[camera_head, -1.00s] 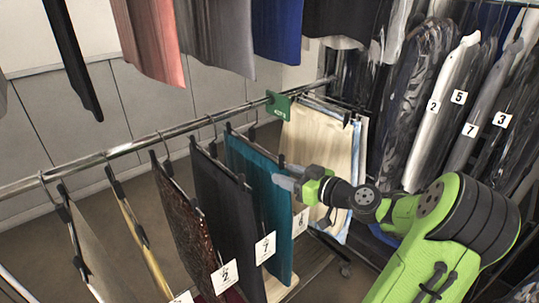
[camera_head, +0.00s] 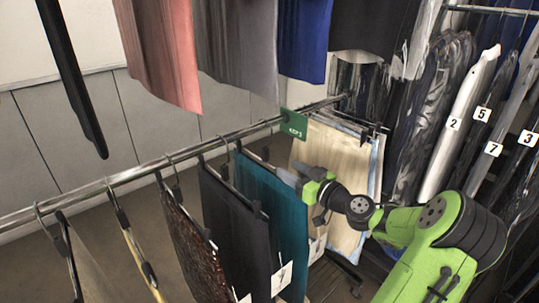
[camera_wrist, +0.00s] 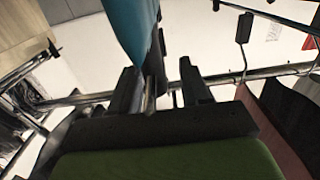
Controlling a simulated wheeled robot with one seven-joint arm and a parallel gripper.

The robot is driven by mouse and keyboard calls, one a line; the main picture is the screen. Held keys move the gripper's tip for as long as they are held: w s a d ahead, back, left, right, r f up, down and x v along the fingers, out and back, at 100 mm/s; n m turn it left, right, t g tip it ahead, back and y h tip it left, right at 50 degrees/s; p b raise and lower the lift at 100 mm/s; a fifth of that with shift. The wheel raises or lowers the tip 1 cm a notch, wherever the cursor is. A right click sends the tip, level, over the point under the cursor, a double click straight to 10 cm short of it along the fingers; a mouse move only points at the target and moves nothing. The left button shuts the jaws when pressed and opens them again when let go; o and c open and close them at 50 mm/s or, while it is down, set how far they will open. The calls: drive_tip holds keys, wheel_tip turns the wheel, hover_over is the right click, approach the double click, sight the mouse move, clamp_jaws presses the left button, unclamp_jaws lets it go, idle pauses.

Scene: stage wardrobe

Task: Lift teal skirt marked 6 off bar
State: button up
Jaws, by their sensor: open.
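The teal skirt (camera_head: 278,215) hangs from the metal bar (camera_head: 185,158) between a dark skirt and cream garments. A white tag (camera_head: 317,248) hangs at its lower right edge; its number is not readable now. My gripper (camera_head: 289,178) is at the upper right edge of the teal skirt, just below the bar, and its fingertips are hard to make out there. In the wrist view my gripper (camera_wrist: 162,88) is open, with nothing clearly held between the fingers. Teal cloth (camera_wrist: 128,28) hangs close by the left finger; I cannot tell whether they touch.
A dark skirt (camera_head: 237,225) and a brown patterned skirt (camera_head: 188,240) hang left of the teal one. Cream garments (camera_head: 330,160) hang close on its right, beside a green sign (camera_head: 294,123). More clothes hang above, including a blue one (camera_head: 304,40).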

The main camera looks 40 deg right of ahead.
sight(267, 154)
drive_tip(key=w, duration=0.5)
drive_tip(key=w+p, duration=0.1)
drive_tip(key=w, duration=0.5)
drive_tip(key=shift+a+r, duration=0.15)
drive_tip(key=shift+a, duration=0.05)
clamp_jaws()
drive_tip(key=shift+r, duration=0.15)
